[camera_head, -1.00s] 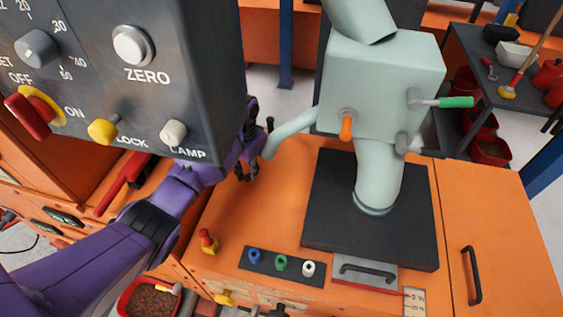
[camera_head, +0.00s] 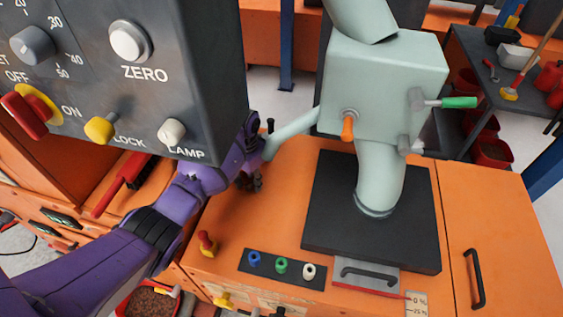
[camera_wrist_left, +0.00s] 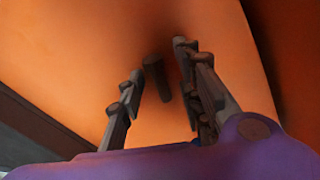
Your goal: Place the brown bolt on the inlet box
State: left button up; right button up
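The brown bolt (camera_wrist_left: 156,80) shows in the left wrist view as a dark, short pin against an orange surface. It lies between the two fingers of my left gripper (camera_wrist_left: 155,78), with a gap to each finger. In the head view my left gripper (camera_head: 252,183) is low over the orange top, left of the pale green box (camera_head: 385,85); the bolt cannot be made out there. This box, which looks like the inlet box, has an orange-tipped knob, a green-handled lever and a thick pipe down to a black plate. My right gripper is out of view.
A dark control panel (camera_head: 120,70) hangs close above my left arm. A pale side pipe (camera_head: 290,132) runs beside the gripper. The orange top (camera_head: 275,215) carries a red knob (camera_head: 207,244), a button strip (camera_head: 281,268) and a black plate (camera_head: 320,225). Some orange top is clear.

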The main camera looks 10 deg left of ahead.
aim_at(251, 183)
pick_arm(q)
notch_tip(251, 183, up, 7)
jog(key=shift+f+p, duration=0.2)
jog(key=shift+p, duration=0.6)
jog(key=shift+r, duration=0.65)
